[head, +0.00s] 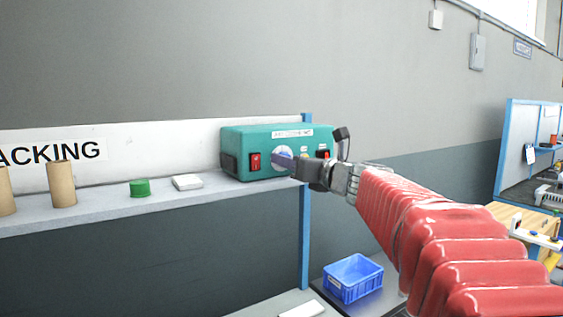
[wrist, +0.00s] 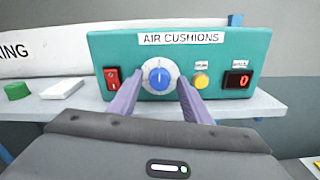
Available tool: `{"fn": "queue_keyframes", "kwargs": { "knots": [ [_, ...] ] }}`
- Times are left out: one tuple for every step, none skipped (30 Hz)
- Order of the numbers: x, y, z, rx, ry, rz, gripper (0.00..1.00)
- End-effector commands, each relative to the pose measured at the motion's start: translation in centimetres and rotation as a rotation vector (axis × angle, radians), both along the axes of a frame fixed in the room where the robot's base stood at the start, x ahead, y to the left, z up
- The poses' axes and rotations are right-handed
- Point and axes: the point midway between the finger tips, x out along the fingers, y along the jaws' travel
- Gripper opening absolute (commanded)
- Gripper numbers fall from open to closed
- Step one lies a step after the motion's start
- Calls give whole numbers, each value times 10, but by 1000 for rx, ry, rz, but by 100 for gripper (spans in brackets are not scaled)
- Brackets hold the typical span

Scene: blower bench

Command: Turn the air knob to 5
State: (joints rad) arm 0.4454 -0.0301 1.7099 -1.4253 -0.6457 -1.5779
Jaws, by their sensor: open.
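The teal blower box (head: 238,142) stands on the shelf and bears the label "AIR CUSHIONS" in the wrist view (wrist: 108,48). Its air knob (wrist: 160,77) is blue with a white pointer mark toward the top, on a pale round dial (wrist: 147,84). The dial's figures are too small to read. My gripper (wrist: 159,84) is open, with one finger to each side of the knob and a gap visible on both sides. In the head view my gripper (head: 285,162) is in front of the dial and partly hides it.
A red rocker switch (wrist: 112,78) is left of the dial. A yellow button (wrist: 202,81) and a red display reading 0 (wrist: 238,80) are to its right. A green cap (head: 140,188) and a white block (head: 187,182) lie on the shelf. A blue bin (head: 352,278) stands below.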

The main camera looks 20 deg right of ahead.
Motion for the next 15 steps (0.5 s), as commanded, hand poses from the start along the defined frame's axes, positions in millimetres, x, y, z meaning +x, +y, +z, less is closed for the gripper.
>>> {"fn": "queue_keyframes", "kwargs": {
  "knots": [
    [0,0,0,0,0,0,44],
    [0,0,0,0,0,0,44],
    [0,0,0,0,0,0,44],
    [0,0,0,0,0,0,44],
    [0,0,0,0,0,0,44],
    [0,0,0,0,0,0,41],
    [0,0,0,0,0,0,39],
    [0,0,0,0,0,0,37],
    [0,0,0,0,0,0,34],
    [0,0,0,0,0,0,32],
    [0,0,0,0,0,0,30],
    [0,0,0,0,0,0,27],
    [0,0,0,0,0,0,25],
    [0,0,0,0,0,0,23],
    [0,0,0,0,0,0,20]
  ]
}}
